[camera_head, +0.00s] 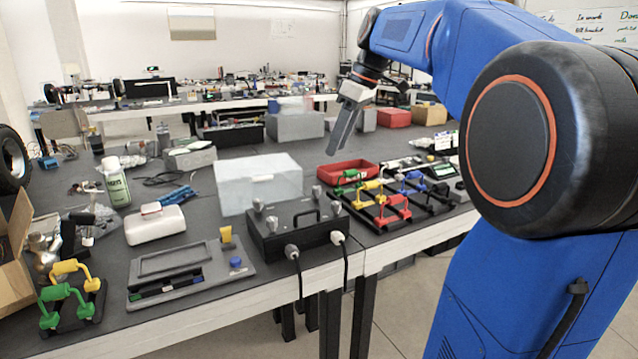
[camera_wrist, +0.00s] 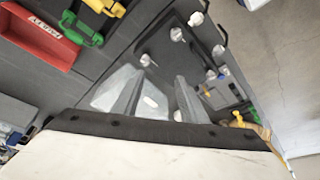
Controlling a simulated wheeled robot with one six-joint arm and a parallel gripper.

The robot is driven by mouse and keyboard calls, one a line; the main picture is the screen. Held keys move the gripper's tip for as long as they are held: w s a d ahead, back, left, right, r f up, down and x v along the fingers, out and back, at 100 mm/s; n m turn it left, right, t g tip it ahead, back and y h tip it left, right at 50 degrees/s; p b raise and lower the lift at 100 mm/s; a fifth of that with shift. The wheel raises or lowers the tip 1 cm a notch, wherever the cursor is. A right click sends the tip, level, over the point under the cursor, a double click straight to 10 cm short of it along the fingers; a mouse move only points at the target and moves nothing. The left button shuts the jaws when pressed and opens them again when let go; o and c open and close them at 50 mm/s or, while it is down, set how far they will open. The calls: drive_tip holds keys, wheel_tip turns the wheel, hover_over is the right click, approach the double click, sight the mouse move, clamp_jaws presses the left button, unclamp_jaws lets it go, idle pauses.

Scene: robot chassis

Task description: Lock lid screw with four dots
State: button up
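A black box (camera_head: 297,230) with a handle on its lid stands near the table's front edge. Grey lid screws stand at its corners: a back left one (camera_head: 258,204), a front left one (camera_head: 272,223), a back right one (camera_head: 316,190) and a front right one (camera_head: 335,209). Dot marks are too small to tell. My gripper (camera_head: 345,128) hangs in the air above and behind the box, its fingers pointing down. In the wrist view, the fingers of my gripper (camera_wrist: 156,95) are apart with nothing held. The box (camera_wrist: 185,52) lies beyond them, partly hidden.
A translucent bin (camera_head: 258,184) stands behind the box. A red tray (camera_head: 347,172) and coloured-handled racks (camera_head: 384,206) stand to its right. A grey panel (camera_head: 185,275) lies to its left. Two cables with grey plugs hang from the box's front.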

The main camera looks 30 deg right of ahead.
sight(317, 187)
drive_tip(key=w+d+r+n, duration=0.1)
drive_tip(key=w+d+r, duration=0.1)
drive_tip(key=w+d, duration=0.1)
drive_tip(key=shift+y, duration=0.3)
drive_tip(key=x, duration=1.7)
drive_tip(key=shift+d, duration=0.15)
drive_tip(key=shift+c, duration=0.6)
clamp_jaws()
